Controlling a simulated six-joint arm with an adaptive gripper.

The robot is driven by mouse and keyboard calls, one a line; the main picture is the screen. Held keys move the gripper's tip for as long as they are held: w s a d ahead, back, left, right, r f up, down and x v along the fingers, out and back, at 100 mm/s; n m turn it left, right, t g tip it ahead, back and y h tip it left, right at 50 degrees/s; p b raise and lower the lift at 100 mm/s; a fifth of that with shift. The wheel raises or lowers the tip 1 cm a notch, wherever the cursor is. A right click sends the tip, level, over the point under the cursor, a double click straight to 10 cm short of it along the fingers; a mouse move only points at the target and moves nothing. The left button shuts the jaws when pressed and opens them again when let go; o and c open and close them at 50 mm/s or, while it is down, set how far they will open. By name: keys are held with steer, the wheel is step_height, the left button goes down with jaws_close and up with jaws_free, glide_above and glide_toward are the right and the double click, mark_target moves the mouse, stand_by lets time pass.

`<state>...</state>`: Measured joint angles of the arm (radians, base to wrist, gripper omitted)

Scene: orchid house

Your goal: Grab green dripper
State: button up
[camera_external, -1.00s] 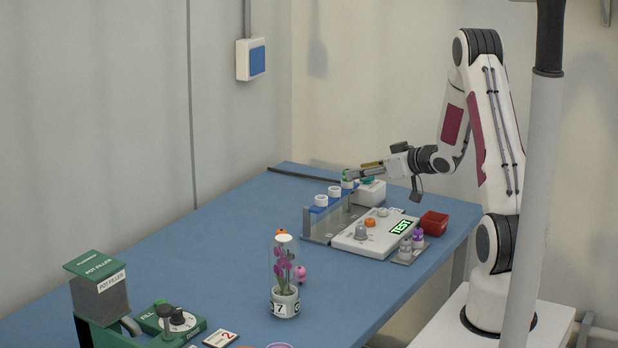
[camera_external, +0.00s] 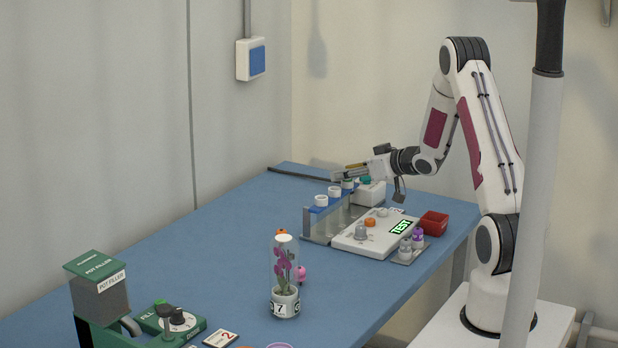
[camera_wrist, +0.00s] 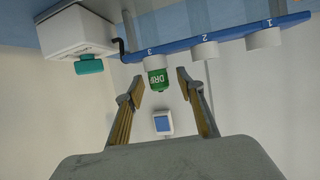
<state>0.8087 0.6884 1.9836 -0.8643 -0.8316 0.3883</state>
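The green dripper (camera_wrist: 158,78), marked with letters that start DR, sits in the white holder at number 3 of the blue rack (camera_wrist: 218,36) in the wrist view. My gripper (camera_wrist: 161,83) is open, with one finger on each side of the dripper in that view. Gaps show on both sides, and the dripper is not gripped. In the external view my gripper (camera_external: 345,173) is at the far end of the rack (camera_external: 319,210), and the dripper there is mostly hidden by the fingers.
A white box (camera_wrist: 76,36) with a teal knob (camera_wrist: 89,66) stands beside holder 3. Holders 1 and 2 look empty.

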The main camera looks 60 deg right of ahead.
steer(key=shift+c, duration=0.5)
steer(key=c, duration=0.8)
steer(key=shift+r, duration=0.1)
steer(key=shift+r, duration=4.95)
